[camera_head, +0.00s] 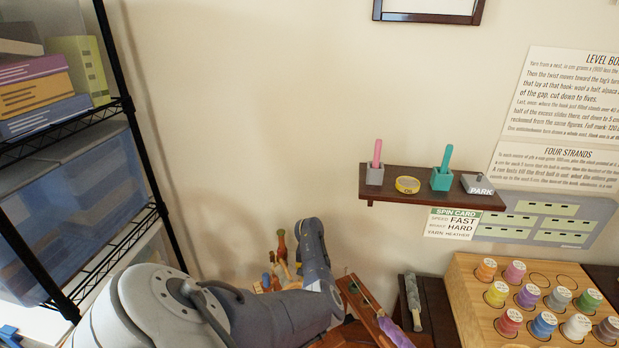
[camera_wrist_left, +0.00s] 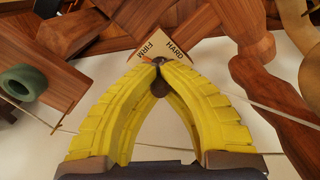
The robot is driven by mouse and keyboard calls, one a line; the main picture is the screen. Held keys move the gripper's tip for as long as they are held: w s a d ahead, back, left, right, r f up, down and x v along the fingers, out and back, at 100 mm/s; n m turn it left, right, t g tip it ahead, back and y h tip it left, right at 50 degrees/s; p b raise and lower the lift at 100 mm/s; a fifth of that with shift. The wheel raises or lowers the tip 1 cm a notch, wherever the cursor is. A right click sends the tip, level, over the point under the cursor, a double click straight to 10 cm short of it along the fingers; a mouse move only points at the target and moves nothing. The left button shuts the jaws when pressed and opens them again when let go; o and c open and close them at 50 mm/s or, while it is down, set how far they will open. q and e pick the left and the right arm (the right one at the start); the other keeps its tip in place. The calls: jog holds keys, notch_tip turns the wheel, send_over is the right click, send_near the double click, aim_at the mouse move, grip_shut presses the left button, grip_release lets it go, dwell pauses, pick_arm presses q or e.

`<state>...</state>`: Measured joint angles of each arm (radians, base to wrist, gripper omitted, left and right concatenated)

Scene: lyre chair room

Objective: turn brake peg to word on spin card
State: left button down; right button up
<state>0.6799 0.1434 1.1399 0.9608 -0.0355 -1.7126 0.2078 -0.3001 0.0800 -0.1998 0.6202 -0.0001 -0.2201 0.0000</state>
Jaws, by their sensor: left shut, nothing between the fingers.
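The spin card (camera_head: 452,223) hangs on the wall below the shelf; its larger words read FAST and HARD, with BRAKE in smaller print apparently beside HARD. In the left wrist view, a small pale label plate (camera_wrist_left: 163,42) carries the words FIRM and HARD. My left gripper (camera_wrist_left: 158,64) is shut, its yellow fingertips meeting just at the plate's lower edge. A dark rounded piece, perhaps the brake peg (camera_wrist_left: 160,88), shows behind the fingers; its pointing is mostly hidden. A small orange sliver shows near the fingertips on the FIRM side. My right gripper is not in view.
Turned wooden parts (camera_wrist_left: 285,100) and a wooden block (camera_wrist_left: 45,70) with a green ring (camera_wrist_left: 22,82) crowd the left wrist view. A wall shelf (camera_head: 420,188) and a rack of colored spools (camera_head: 470,300) stand to the right. A wire shelf (camera_head: 85,130) stands left.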

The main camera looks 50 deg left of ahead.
pick_arm(q)
jog(key=shift+d+f+m, duration=0.1)
jog(key=shift+m, duration=1.3)
jog(key=c, duration=1.3)
grip_release()
notch_tip(320, 180, up, 12)
jog(key=shift+r, duration=0.1)
